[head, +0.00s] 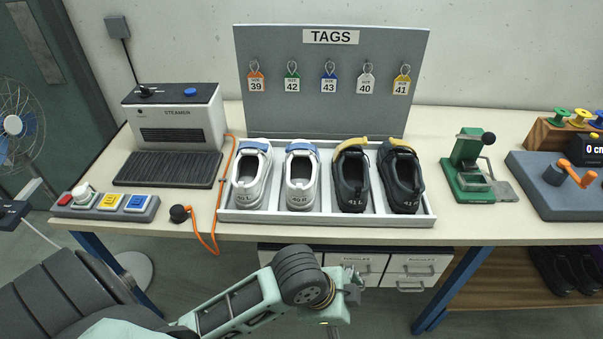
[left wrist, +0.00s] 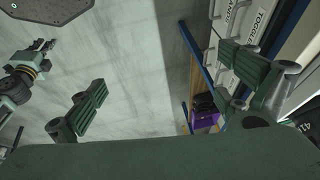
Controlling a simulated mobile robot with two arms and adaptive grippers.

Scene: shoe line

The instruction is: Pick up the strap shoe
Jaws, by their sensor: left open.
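Several strap shoes stand in a row in a light grey divided tray (head: 328,219) on the table, in the head view. Two are white with blue straps: the left one (head: 243,195) and the right one (head: 299,198). Two are black with yellow straps: one marked 41 L (head: 352,197) and one (head: 404,198) at the right end. My left gripper (head: 352,289) is in front of the table, below the tray in the picture, apart from the shoes. In the left wrist view its fingers (left wrist: 165,70) are wide apart and empty. Another gripper of mine (left wrist: 40,48) shows small there, its fingers unclear.
A tag board (head: 331,110) stands behind the tray. A steamer (head: 177,115) and a button panel (head: 107,206) are at left, with an orange cord (head: 220,190) beside the tray. A green clamp device (head: 473,173) stands at right. White drawers (head: 413,268) hang under the table.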

